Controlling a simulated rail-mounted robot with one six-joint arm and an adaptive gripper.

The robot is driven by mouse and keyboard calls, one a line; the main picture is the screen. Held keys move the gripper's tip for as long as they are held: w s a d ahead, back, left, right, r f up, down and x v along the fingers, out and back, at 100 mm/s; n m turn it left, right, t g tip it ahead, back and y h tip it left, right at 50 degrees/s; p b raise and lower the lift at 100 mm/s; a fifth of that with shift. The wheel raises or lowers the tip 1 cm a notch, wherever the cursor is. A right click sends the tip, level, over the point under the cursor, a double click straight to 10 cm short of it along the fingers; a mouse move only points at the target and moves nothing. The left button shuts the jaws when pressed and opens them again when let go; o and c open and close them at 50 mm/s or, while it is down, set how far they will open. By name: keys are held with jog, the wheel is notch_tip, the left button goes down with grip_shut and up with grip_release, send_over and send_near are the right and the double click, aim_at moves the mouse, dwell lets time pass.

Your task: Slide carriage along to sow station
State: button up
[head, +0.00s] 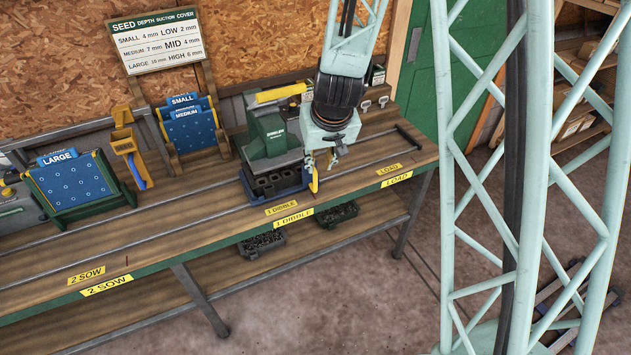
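The blue carriage (247,190) sits on the bench rails under the green dibbler (272,133), by the "1 DIBBLE" labels (293,218). It carries a dark cell tray (277,181). A yellow upright piece (313,173) stands at the carriage's right end. My gripper (324,163) points down right at that end, close to the yellow piece. I cannot tell whether it touches it, or whether its small fingers are open or shut. The sow station is marked by the yellow "2 SOW" labels (107,285) at the lower left of the bench.
The rails (170,229) run left from the carriage and look clear to the sow labels. Blue seed plates marked LARGE (72,180) and MEDIUM (190,130), and a yellow-orange tool (127,147), stand behind the rails. Black crates (262,243) sit on the lower shelf.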

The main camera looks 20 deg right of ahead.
aim_at(316, 179)
jog(key=shift+f, duration=0.15)
jog(key=shift+b+x, duration=2.6)
jog(key=shift+x, duration=1.5)
jog(key=shift+b+x, duration=0.8)
jog(key=shift+x, duration=1.9)
jog(key=shift+w, duration=0.1)
grip_shut()
